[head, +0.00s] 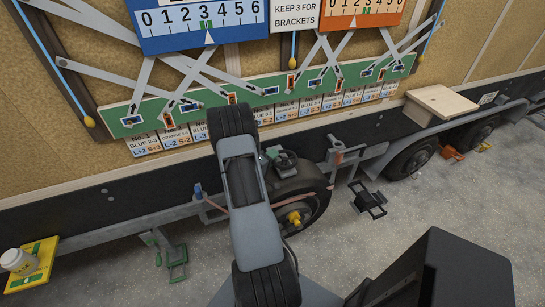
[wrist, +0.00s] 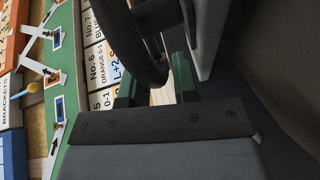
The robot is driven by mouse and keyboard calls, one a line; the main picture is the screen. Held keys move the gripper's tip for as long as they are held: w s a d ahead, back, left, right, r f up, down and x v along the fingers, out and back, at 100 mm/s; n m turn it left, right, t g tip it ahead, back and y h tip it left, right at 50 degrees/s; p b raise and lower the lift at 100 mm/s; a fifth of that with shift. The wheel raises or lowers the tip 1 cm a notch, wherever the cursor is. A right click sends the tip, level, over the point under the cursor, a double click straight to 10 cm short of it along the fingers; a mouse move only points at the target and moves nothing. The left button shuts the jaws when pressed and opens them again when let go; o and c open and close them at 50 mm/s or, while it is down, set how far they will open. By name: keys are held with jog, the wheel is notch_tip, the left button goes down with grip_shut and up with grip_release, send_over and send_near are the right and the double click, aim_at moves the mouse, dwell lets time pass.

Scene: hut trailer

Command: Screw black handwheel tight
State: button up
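The black handwheel (head: 286,160) sits low on the trailer's side, above the tyre, just right of my arm in the head view. In the wrist view a dark curved rim with spokes, apparently the handwheel (wrist: 124,38), fills the upper middle, very close to my gripper (wrist: 158,90). Dark green blocks stand on both sides of the rim's lower end, with a pale strip between them. In the head view my arm hides most of my gripper.
A long green board (head: 260,88) with numbered cards runs along the trailer wall. A tyre (head: 316,208) with a yellow hub is below the handwheel. A wooden shelf (head: 440,101) juts out at right. A yellow tray (head: 35,262) with a white jar lies at lower left.

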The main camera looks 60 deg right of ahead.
jog(key=shift+d, duration=0.15)
jog(key=shift+c, duration=0.3)
grip_shut()
jog(key=shift+g, duration=0.3)
jog(key=m+g, duration=0.1)
jog(key=g, duration=0.1)
jog(key=d+m+g+y, duration=0.1)
jog(key=m+g, duration=0.1)
jog(key=shift+w+d+f+y+b, duration=0.1)
jog(key=shift+w+d+y+b, duration=0.1)
jog(key=shift+y+b, duration=0.15)
jog(key=shift+s+d+m+g+y+b, duration=0.1)
jog(key=shift+d+m+g+y+b, duration=0.2)
jog(key=shift+m+g+y, duration=0.4)
jog(key=shift+s+d+m+g+y+b, duration=0.2)
jog(key=shift+m+g+y, duration=0.35)
jog(key=shift+m+g, duration=0.4)
jog(key=shift+w+d+m+g+y+b, duration=0.1)
jog(key=shift+d+m+g+y+b, duration=0.2)
jog(key=shift+m+g+y, duration=0.5)
jog(key=shift+d+g, duration=0.1)
jog(key=shift+g, duration=0.25)
